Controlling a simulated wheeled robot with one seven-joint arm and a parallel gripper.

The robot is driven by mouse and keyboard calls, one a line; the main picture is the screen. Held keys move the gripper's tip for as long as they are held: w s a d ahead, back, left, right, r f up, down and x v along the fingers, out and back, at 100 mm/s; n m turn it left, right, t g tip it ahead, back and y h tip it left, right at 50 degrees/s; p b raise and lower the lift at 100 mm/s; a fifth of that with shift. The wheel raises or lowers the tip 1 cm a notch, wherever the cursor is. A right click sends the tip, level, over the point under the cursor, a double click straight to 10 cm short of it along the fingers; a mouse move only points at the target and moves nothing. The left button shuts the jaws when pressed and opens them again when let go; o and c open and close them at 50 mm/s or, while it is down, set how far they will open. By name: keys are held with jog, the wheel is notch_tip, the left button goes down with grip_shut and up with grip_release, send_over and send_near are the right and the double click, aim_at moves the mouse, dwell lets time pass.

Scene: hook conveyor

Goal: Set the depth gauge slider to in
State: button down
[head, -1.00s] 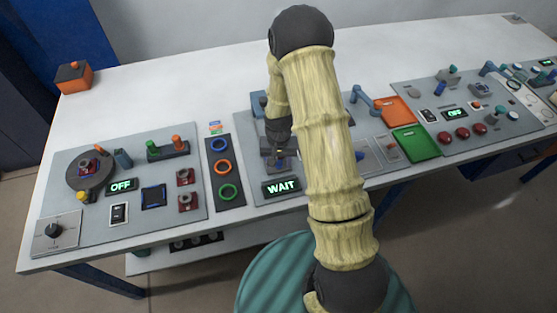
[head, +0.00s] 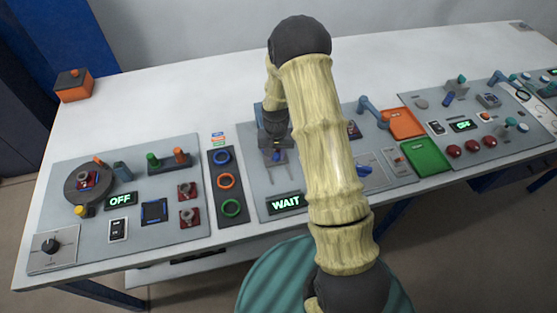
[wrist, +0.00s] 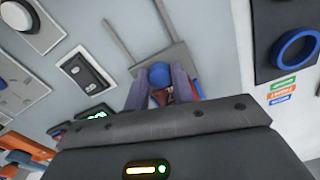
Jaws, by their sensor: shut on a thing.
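The depth gauge slider is a grey plate (wrist: 180,55) on two thin parallel rails, with a round blue knob (wrist: 159,74) on it. In the head view the blue knob (head: 277,156) shows just below my gripper (head: 275,148), above the bare rails. My gripper (wrist: 160,92) is shut on the slider's blue knob, with a finger on each side of it. Something reddish shows between the fingers, too hidden to identify. The display (head: 286,203) in front of the rails reads WAIT. My gripper and arm hide the back of the gauge.
A dark strip with blue, orange and green rings (head: 228,181) lies to the left in the head view. An orange tray (head: 405,124) and a green tray (head: 427,156) lie to the right.

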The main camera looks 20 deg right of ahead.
jog(key=shift+w, duration=0.45)
jog(key=shift+s, duration=0.15)
jog(key=c, duration=1.2)
grip_release()
jog(key=shift+s, duration=0.2)
